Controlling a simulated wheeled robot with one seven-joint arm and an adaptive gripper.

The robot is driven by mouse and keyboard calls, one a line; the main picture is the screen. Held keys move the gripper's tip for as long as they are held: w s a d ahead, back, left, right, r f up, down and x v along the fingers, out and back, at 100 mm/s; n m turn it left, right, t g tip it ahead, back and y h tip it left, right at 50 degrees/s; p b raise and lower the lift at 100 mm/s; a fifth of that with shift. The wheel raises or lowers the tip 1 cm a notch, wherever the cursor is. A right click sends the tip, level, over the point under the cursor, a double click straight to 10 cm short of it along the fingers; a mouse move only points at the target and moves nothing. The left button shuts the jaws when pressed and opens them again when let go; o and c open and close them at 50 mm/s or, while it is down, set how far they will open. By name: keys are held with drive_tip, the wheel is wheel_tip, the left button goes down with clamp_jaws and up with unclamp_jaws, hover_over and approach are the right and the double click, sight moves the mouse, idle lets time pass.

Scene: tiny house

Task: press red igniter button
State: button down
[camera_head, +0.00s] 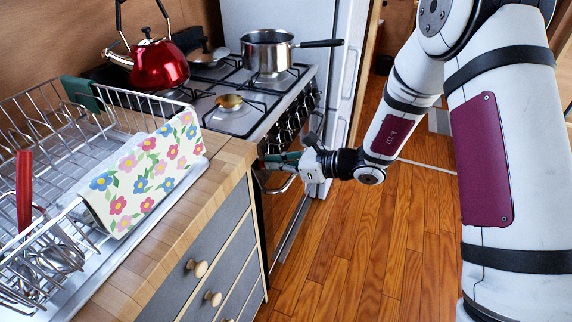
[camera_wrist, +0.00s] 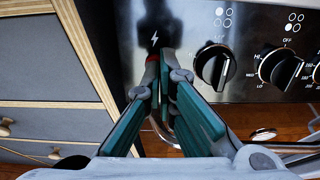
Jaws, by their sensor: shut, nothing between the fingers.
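The stove's dark control panel fills the upper right of the wrist view (camera_wrist: 270,80). A white lightning-bolt mark (camera_wrist: 154,40) is on it, left of the knobs. A small bit of the red igniter button (camera_wrist: 152,58) shows just below the mark, mostly hidden behind my fingertips. My gripper (camera_wrist: 161,75) has its green-padded fingers together at the tips and empty, pointing at the panel right at the button. I cannot tell whether they touch it. In the head view my gripper (camera_head: 278,160) is at the near end of the stove front.
Black knobs (camera_wrist: 213,66) are close to the right of my fingers. An oven handle (camera_head: 278,184) is below. Wooden-edged drawers (camera_head: 205,270) are left of the stove. A red kettle (camera_head: 160,66) and a pot (camera_head: 266,51) stand on the stove. The floor (camera_head: 400,240) is clear.

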drive_tip(key=shift+a, duration=0.1)
drive_tip(key=shift+w+a+f+b, duration=0.25)
drive_tip(key=shift+a+f+b, duration=0.05)
drive_tip(key=shift+a, duration=0.5)
drive_tip(key=shift+d+r, duration=0.1)
drive_tip(key=shift+d, duration=0.15)
drive_tip(key=p+v, duration=0.2)
drive_tip(key=v, duration=1.2)
drive_tip(key=shift+w+d, duration=0.1)
drive_tip(key=shift+w, duration=0.05)
